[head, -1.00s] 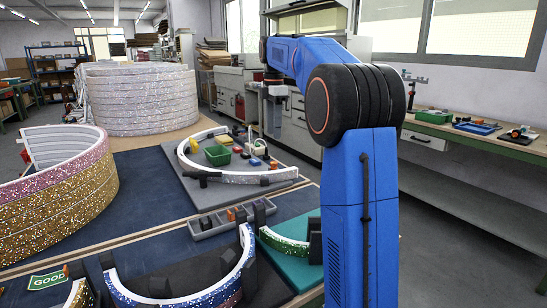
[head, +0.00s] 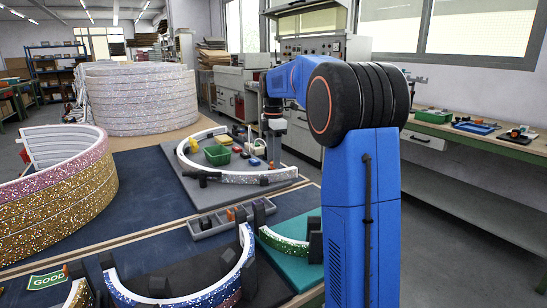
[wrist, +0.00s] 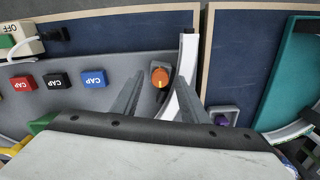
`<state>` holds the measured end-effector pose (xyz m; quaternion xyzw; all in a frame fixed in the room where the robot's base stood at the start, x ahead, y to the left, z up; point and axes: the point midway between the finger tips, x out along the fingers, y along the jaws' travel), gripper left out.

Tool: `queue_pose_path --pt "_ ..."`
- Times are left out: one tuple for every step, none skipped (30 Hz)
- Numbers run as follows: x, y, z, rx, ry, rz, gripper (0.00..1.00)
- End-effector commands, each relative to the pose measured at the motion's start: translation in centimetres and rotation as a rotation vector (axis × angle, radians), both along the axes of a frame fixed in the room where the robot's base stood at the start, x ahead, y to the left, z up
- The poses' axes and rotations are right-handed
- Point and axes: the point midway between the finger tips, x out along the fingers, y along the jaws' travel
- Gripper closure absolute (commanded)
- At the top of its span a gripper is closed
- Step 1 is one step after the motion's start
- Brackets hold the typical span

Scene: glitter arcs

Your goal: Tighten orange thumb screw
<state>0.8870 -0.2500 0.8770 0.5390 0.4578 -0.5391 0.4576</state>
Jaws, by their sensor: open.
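The orange thumb screw (wrist: 160,77) shows in the wrist view as a round orange knob with a dark part below it. It stands on the grey board beside a white curved strip (wrist: 187,60). My gripper (wrist: 159,88) is open, its two dark fingers apart on either side of the knob in the picture. I cannot tell how far above the knob the fingertips are. In the head view my gripper (head: 274,150) hangs over the right side of the grey board, near the glitter arc (head: 240,177).
Red, black and blue caps (wrist: 56,80) lie left of the screw in the wrist view. A purple knob (wrist: 221,120) is at lower right, near a teal board (wrist: 290,75). In the head view, a green bin (head: 217,155) stands inside the arc.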

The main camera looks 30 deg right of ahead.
Motion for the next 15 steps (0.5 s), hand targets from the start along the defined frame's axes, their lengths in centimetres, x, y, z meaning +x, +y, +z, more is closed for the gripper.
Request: queue_pose_path --pt "0.01 0.0 0.01 0.0 0.0 0.0 0.6" --pt "0.01 0.0 0.01 0.0 0.0 0.0 0.6" --pt "0.01 0.0 0.02 0.0 0.0 0.0 0.67" --pt "0.01 0.0 0.02 0.0 0.0 0.0 0.74" --pt "0.01 0.0 0.02 0.0 0.0 0.0 0.81" --pt "0.01 0.0 0.02 0.0 0.0 0.0 0.91" --pt "0.01 0.0 0.02 0.0 0.0 0.0 0.98" --pt "0.01 0.0 0.03 0.0 0.0 0.0 1.0" --pt "0.01 0.0 0.03 0.0 0.0 0.0 1.0" --pt "0.01 0.0 0.03 0.0 0.0 0.0 1.0" --pt "0.01 0.0 0.03 0.0 0.0 -0.001 1.0" --pt "0.01 0.0 0.03 0.0 0.0 -0.002 1.0" --pt "0.01 0.0 0.03 0.0 0.0 -0.004 1.0" --pt "0.01 0.0 0.04 0.0 0.0 -0.007 1.0" --pt "0.01 0.0 0.04 0.0 0.0 -0.012 1.0"
